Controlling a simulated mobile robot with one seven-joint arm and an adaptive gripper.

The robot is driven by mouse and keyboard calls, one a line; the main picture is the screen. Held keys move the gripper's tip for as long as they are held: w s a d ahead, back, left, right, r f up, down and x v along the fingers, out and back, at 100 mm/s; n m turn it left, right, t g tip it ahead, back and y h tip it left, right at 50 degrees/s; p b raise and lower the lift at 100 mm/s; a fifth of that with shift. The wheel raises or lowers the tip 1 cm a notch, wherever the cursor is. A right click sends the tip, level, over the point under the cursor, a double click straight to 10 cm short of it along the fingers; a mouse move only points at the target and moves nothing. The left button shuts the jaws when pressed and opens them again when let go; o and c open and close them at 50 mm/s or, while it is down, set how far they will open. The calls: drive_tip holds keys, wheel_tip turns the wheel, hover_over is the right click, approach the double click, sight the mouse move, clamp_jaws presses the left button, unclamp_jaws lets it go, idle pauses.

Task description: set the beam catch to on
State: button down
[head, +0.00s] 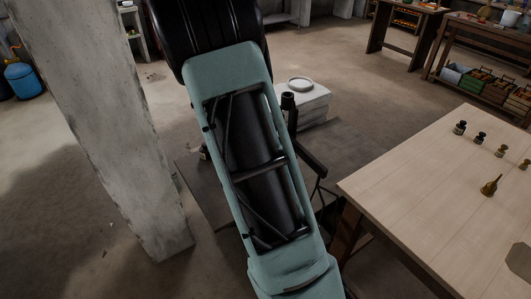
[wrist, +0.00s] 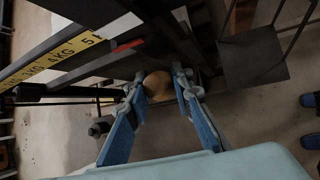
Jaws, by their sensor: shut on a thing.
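In the wrist view, my gripper (wrist: 162,82) has its two blue fingers on either side of a round brown knob (wrist: 158,86), shut on it. I cannot tell for certain that this knob is the beam catch. The dark beam with a yellow scale strip (wrist: 62,58), marked 4KG, runs across the upper left. A short red piece (wrist: 127,46) shows beside it. In the head view my own arm covers most of the scale; only a dark post (head: 288,103) and part of its frame show. My gripper is hidden there.
A pale block (head: 312,105) with a round disc (head: 300,84) stands behind the scale. A concrete pillar (head: 105,120) rises at left. A wooden table (head: 430,190) with several small weights is at right. In the wrist view, a dark plate (wrist: 252,60) hangs right of the knob.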

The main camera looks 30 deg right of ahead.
drive_tip(key=c, duration=1.7)
unclamp_jaws()
drive_tip(key=shift+w, duration=0.1)
drive_tip(key=v, duration=1.2)
drive_tip(key=shift+a, duration=0.1)
drive_tip(key=shift+c, duration=0.3)
